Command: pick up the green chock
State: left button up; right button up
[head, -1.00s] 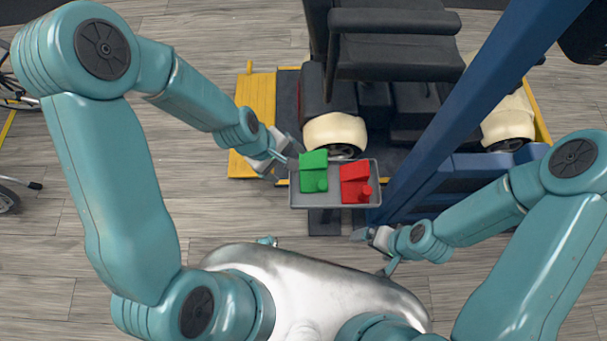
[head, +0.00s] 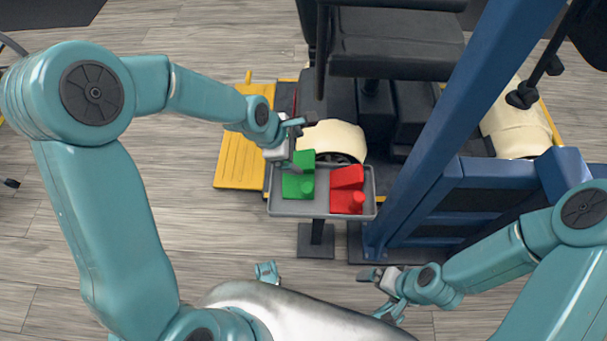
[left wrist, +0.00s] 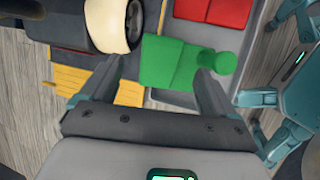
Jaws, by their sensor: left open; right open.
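The green chock (head: 299,187) sits at the left side of a grey tray (head: 290,208), beside a red chock (head: 347,190). My left gripper (head: 296,146) is open at the green chock's far left edge and hides a little of it. In the left wrist view the green chock (left wrist: 175,62) lies ahead of and partly between the open fingers, its round knob beside the right finger. I cannot tell whether the fingers touch it. The red chock (left wrist: 212,10) shows at the top there. My right gripper (head: 378,280) is open and empty, low and right of the tray.
The tray stands on a post with a dark foot (head: 316,240). A scooter with a black seat (head: 395,45) and cream wheel covers (head: 335,137) is behind it. A blue post (head: 455,110) rises at the right. A yellow platform (head: 240,150) lies at left.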

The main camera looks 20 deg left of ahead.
aim_at(306, 159)
pick_arm(q)
jog(key=b+x, duration=0.2)
jog(key=x, duration=0.3)
jog(key=shift+s+f+b, duration=0.1)
jog(key=shift+b, duration=0.2)
jog(key=shift+d+f, duration=0.15)
jog(key=shift+f, duration=0.05)
jog(key=shift+r, duration=0.1)
jog(key=c, duration=1.4)
jog(key=shift+r, duration=0.1)
